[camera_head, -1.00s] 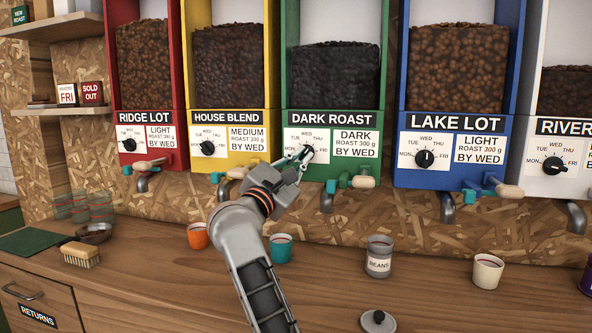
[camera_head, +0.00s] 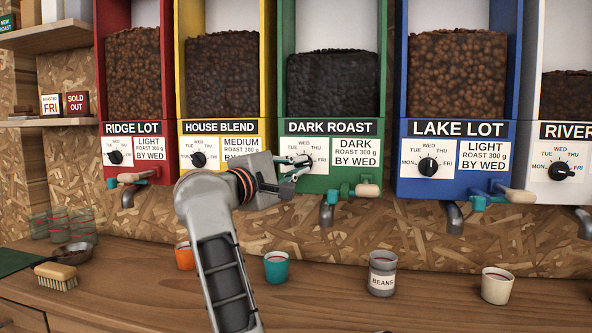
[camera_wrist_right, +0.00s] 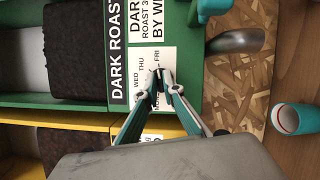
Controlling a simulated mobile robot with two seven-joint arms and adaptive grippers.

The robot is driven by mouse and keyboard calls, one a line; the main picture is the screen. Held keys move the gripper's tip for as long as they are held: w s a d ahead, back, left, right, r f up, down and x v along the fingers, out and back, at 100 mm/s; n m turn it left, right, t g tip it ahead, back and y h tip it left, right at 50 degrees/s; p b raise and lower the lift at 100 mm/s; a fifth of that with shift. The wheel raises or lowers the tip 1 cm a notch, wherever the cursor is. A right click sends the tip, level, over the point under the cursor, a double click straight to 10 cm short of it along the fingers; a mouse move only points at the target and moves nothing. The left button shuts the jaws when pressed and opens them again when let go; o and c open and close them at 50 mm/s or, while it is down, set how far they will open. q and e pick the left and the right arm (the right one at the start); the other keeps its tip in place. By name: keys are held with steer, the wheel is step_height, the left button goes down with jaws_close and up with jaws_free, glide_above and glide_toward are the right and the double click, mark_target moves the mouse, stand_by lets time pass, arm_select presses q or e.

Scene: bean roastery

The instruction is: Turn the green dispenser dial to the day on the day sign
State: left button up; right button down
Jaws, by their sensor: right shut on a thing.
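The green dispenser (camera_head: 285,180) is labelled DARK ROAST and stands in the middle of the row. Its dial plate (camera_head: 318,147) shows several day names. My right gripper (camera_head: 307,161) reaches it from the left and is shut on the small black dial. In the right wrist view the fingertips (camera_wrist_right: 161,76) pinch the dial (camera_wrist_right: 158,73) on the white plate. The fingers cover most of the dial, so I cannot tell where its pointer stands. The day sign (camera_head: 51,105) on the left shelf reads FRI. My left gripper is not in view.
Red, yellow (camera_head: 190,176) and blue (camera_head: 410,187) dispensers flank the green one. Its tap (camera_head: 345,190) sticks out below the plate. A teal cup (camera_head: 277,268), an orange cup (camera_head: 185,257) and a BEANS tin (camera_head: 382,273) stand on the counter below.

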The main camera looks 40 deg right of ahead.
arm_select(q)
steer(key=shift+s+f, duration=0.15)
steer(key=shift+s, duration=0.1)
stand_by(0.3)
arm_select(e)
steer(key=c, duration=2.2)
jaws_free()
steer(key=shift+v, duration=3.75)
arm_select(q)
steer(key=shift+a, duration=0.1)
arm_select(e)
steer(key=shift+a, duration=0.1)
